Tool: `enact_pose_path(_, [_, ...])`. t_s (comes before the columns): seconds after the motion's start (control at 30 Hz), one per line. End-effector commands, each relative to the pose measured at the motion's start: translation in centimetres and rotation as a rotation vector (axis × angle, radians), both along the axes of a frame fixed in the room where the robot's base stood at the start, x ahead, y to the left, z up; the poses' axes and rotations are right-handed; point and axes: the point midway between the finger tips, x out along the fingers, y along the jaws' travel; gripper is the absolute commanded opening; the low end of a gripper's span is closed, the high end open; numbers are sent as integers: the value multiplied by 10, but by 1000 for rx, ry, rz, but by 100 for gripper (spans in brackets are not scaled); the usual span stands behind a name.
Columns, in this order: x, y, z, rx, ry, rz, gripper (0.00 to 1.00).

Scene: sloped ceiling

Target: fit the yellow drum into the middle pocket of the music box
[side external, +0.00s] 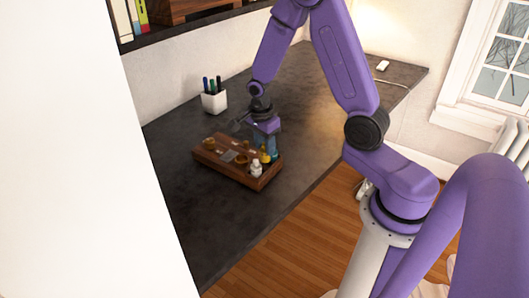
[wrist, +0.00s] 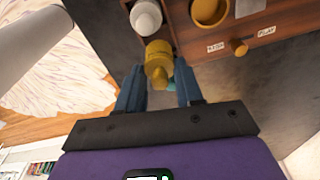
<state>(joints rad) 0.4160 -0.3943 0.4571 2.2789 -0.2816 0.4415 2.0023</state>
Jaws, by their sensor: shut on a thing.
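The yellow drum (wrist: 157,62) is held between the blue fingers of my gripper (wrist: 160,70) in the wrist view. In the side external view the drum (side external: 265,156) shows below my gripper (side external: 268,143), at the right end of the wooden music box (side external: 224,170). The music box also fills the top of the wrist view (wrist: 285,22), and the drum overlaps its near edge there. A white drum (wrist: 146,17) stands in the box beside the yellow one. I cannot tell whether the yellow drum touches the box. The middle pocket is not clear to see.
A brass bowl-like part (wrist: 209,11) and a brass knob (wrist: 238,47) are on the box. A white cup of pens (side external: 214,101) stands behind it on the dark desk (side external: 320,125). The desk to the right of the box is clear.

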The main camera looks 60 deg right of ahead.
Motion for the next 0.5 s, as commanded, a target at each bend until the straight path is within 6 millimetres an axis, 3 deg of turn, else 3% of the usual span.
enact_pose_path(0.23, [2, -1, -28, 0, 3, 0, 4])
enact_pose_path(0.5, [2, 0, -33, 1, -1, -1, 4])
